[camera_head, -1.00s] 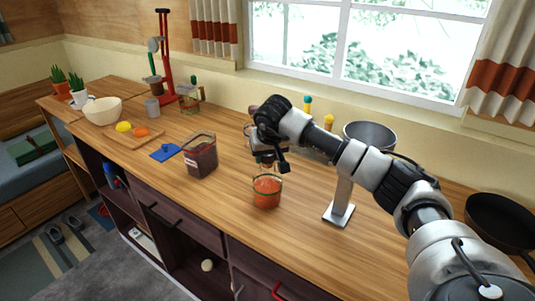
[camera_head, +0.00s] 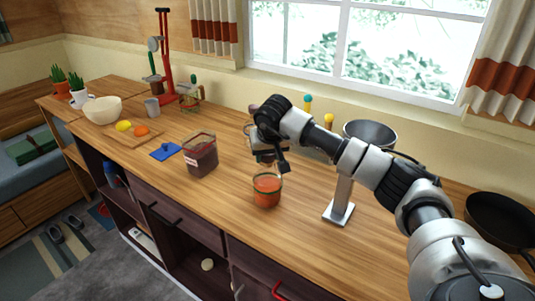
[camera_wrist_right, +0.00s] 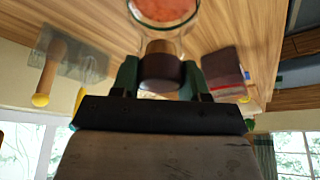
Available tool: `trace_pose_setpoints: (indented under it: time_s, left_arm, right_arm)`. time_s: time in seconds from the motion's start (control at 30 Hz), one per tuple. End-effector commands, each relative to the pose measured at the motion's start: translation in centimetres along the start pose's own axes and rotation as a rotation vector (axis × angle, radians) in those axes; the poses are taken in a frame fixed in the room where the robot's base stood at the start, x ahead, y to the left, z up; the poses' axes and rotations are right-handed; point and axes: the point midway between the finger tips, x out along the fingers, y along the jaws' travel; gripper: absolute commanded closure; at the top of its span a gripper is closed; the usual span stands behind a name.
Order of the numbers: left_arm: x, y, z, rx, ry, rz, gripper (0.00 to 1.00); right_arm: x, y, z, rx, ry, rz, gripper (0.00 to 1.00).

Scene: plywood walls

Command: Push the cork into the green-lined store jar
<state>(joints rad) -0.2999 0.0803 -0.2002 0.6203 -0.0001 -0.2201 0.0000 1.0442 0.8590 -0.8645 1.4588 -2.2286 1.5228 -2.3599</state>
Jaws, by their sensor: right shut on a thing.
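A glass jar (camera_head: 267,193) with orange-red contents and a thin green line around its rim stands on the counter. It also shows at the top of the right wrist view (camera_wrist_right: 165,10). My right gripper (camera_head: 268,153) is above the jar, pointing down. In the right wrist view the right gripper (camera_wrist_right: 160,82) is shut on the cork (camera_wrist_right: 161,68), a brown stopper with a lighter lower end. The cork's lower end is by the jar's mouth; I cannot tell whether it touches the rim. My left gripper is not in view.
A clear container (camera_head: 200,157) with dark red contents and a blue lid (camera_head: 166,151) lie left of the jar. A black pan (camera_head: 503,220) is far right. The counter in front is clear.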

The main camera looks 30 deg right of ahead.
Motion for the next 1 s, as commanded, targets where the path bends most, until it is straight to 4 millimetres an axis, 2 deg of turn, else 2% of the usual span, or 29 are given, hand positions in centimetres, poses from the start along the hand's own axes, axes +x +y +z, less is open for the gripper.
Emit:
trace_pose_setpoints:
  time_s: [0.17, 0.2, 0.37, 0.6, 0.77, 1.0]
  left_arm:
    - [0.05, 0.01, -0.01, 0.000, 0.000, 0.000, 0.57]
    - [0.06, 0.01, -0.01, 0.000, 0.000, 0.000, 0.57]
    - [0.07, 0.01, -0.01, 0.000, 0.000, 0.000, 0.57]
    - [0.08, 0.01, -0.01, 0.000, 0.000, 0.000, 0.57]
    - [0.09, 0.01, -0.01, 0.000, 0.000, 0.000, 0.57]
    - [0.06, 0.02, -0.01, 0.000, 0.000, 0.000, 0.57]
  right_arm:
    - [0.45, -0.03, 0.42, -0.002, -0.012, 0.003, 0.78]
    - [0.48, -0.03, 0.44, -0.003, -0.013, 0.004, 0.52]
    - [0.56, 0.00, 0.50, -0.003, -0.015, 0.005, 0.28]
    - [0.66, 0.07, 0.55, -0.002, -0.016, 0.007, 0.24]
    - [0.71, 0.08, 0.57, -0.002, -0.017, 0.007, 0.02]
    - [0.44, 0.03, 0.36, -0.002, -0.011, 0.004, 0.02]
